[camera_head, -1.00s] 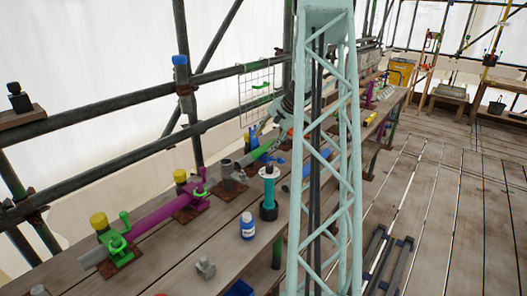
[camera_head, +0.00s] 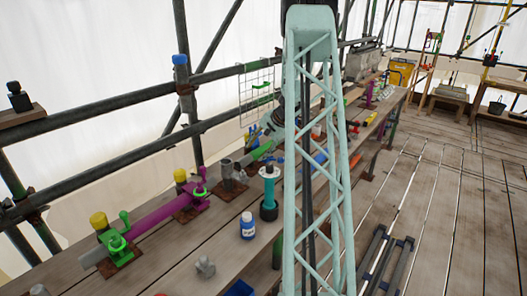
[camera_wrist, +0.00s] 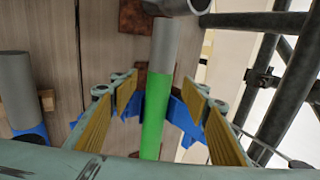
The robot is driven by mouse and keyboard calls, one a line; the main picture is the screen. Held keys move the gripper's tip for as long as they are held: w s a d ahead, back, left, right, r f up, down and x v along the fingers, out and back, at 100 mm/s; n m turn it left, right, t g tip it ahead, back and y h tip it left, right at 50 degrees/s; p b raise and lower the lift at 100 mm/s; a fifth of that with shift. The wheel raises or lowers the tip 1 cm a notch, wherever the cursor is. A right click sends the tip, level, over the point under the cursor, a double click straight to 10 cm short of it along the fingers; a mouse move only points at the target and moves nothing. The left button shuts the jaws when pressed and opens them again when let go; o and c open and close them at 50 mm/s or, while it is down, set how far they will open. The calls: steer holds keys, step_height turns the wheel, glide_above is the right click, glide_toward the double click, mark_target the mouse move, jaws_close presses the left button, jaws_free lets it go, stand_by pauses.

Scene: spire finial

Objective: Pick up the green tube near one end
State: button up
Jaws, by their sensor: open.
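The green tube (camera_wrist: 154,115) runs lengthwise through the middle of the wrist view, with a plain grey end section (camera_wrist: 163,48) toward the top. My gripper (camera_wrist: 160,88) is open, its two yellow-ribbed pads on either side of the tube with a gap on each side. The grey-to-green border lies near the fingertips. A blue support (camera_wrist: 182,118) shows behind the tube. In the head view the green tube (camera_head: 262,150) shows on the bench beside a grey fitting; my mast hides part of that area.
A grey pipe fitting (camera_wrist: 178,6) sits just beyond the tube's grey end. Another grey cylinder (camera_wrist: 16,85) with a blue base stands at the left. In the head view a purple tube (camera_head: 160,215), a teal spool (camera_head: 269,190) and a blue-labelled bottle (camera_head: 248,226) are on the bench.

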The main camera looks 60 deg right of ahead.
mark_target(253, 155)
stand_by(0.4)
steer(key=shift+x, duration=2.65)
steer(key=shift+c, duration=0.9)
steer(key=shift+r, duration=0.1)
steer(key=c, duration=1.1)
steer(key=shift+r+p, duration=0.45)
steer(key=shift+r, duration=4.55)
steer(key=shift+d, duration=0.1)
